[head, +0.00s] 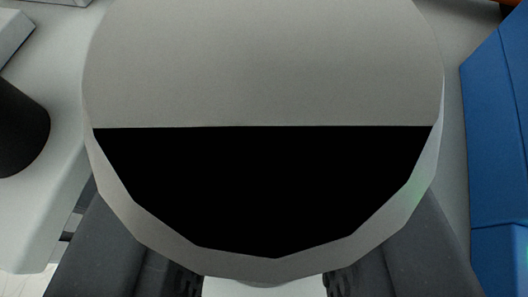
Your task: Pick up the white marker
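A large pale round-ended thing (265,65), which looks like the white marker seen end-on and very close, fills the middle of the head view. A black flat-edged area covers the lower half of its end. My gripper (263,285) is at the bottom edge, with dark fingers left and right of the thing and their ridged pads apart. A strip of white shows between the pads. Whether the pads touch the marker is hidden by its wide end and the frame edge.
A black cylinder (18,128) lies on a pale grey surface (55,75) at the left. A blue block-like thing (498,140) stands close at the right. A small orange and dark piece (508,8) shows at the top right corner.

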